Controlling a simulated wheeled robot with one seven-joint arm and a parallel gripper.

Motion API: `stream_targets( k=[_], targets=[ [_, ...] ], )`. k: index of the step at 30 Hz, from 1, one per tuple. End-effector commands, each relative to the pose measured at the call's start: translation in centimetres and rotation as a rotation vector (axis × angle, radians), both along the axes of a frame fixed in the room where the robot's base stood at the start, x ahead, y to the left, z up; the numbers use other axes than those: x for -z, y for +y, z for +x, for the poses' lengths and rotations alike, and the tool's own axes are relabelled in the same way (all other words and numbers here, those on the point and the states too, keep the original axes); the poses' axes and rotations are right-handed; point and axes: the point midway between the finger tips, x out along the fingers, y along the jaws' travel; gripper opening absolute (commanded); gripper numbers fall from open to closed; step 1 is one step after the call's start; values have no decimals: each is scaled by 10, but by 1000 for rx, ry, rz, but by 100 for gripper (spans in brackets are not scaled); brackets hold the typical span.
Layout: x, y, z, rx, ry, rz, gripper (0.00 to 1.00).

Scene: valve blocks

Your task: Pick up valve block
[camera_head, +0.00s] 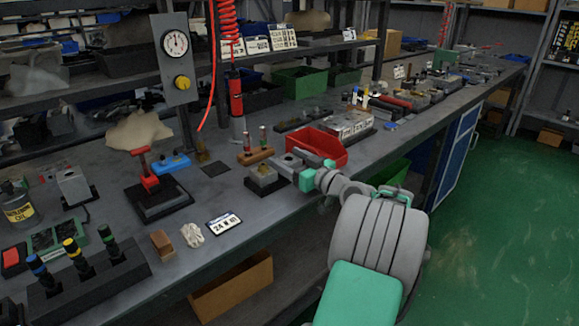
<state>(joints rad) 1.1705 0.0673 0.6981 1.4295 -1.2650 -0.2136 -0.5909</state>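A grey metal block on a dark base (262,179), which looks like a valve block, stands on the workbench near its front edge. A second light grey block with a dark hole in its top (286,165) sits just to its right, close to the end of my arm. My gripper (303,163) is over the bench edge beside this second block and in front of the red bin. Its fingers are small and partly hidden by my green wrist part. I cannot tell whether they touch or hold the block.
A red bin (318,149) stands right behind my gripper. A brown block with pegs (256,156) is behind the grey blocks. A red-handled clamp (148,176) and a number card (224,223) are to the left. Bare bench (215,188) lies left of the blocks.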

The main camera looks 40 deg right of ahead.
Motion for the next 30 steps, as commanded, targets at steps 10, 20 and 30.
stream_targets(
  k=[10, 20, 30],
  targets=[
    [0, -1, -1, 1, 0, 0, 44],
    [0, -1, -1, 1, 0, 0, 17],
    [-1, -1, -1, 1, -1, -2, 0]
  ],
)
